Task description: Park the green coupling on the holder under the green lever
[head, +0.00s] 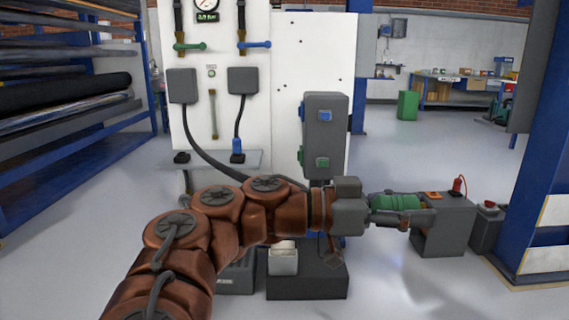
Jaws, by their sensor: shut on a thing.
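My gripper (408,212) reaches out to the right, shut on the green coupling (395,202). The coupling lies roughly level between the fingers, and one finger hides its lower side. The green lever (188,46) is on the white panel at the upper left. Below it, a dark empty holder (181,157) sits at the left end of a grey shelf (212,160). The gripper is far to the right of this holder. A blue coupling (237,148) stands upright in the other holder, under the blue lever (255,45).
A black hose (205,160) runs from a grey box (182,86) down behind my arm. A grey machine box (444,222) stands close by the gripper; contact is unclear. A switch box (324,130) sits above the wrist. Blue posts (535,150) stand at right.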

